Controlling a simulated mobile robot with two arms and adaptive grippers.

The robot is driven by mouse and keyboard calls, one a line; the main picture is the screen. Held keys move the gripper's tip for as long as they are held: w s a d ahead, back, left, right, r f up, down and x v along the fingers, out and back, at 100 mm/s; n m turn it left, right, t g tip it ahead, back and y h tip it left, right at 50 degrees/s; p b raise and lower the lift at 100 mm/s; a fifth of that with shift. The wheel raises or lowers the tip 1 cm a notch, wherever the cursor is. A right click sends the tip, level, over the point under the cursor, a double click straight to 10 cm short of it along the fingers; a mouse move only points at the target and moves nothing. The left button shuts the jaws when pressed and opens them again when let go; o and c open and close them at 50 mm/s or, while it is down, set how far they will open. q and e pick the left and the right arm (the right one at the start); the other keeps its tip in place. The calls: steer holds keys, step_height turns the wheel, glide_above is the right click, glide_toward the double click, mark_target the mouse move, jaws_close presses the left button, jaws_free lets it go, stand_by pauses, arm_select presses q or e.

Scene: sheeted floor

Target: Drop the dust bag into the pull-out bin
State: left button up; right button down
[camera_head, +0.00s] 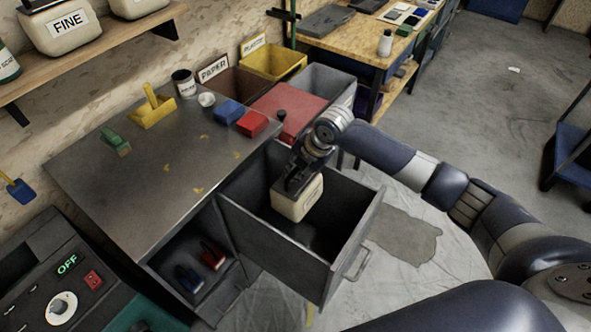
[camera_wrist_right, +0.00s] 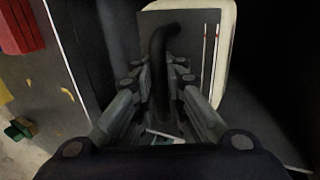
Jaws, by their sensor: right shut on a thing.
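The dust bag (camera_head: 297,201) is a cream block with a dark top, inside the opening of the pull-out bin. In the right wrist view its cream side (camera_wrist_right: 232,45) shows behind a dark plate with a black curved handle. My right gripper (camera_head: 292,180) is shut on the dust bag from above; its fingers (camera_wrist_right: 162,95) close around the handle. The pull-out bin (camera_head: 274,244) is a dark grey drawer, pulled out from the metal cabinet. Whether the bag touches the bin floor I cannot tell. My left gripper is out of view.
The cabinet top (camera_head: 160,185) holds a yellow tray (camera_head: 153,111), a green block (camera_head: 115,142), a can (camera_head: 184,83) and blue and red blocks. PAPER (camera_head: 230,84) and PLASTIC (camera_head: 273,62) bins stand behind. An open cubby (camera_head: 198,268) is left of the drawer. Sheeted floor lies right.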

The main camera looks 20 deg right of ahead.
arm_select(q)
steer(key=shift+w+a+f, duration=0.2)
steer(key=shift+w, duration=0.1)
arm_select(e)
steer(key=shift+f, duration=0.1)
steer(key=c, duration=1.6)
jaws_free()
steer(key=shift+o, duration=0.2)
steer(key=shift+f, duration=0.1)
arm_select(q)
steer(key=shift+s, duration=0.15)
arm_select(e)
steer(key=v, duration=1.2)
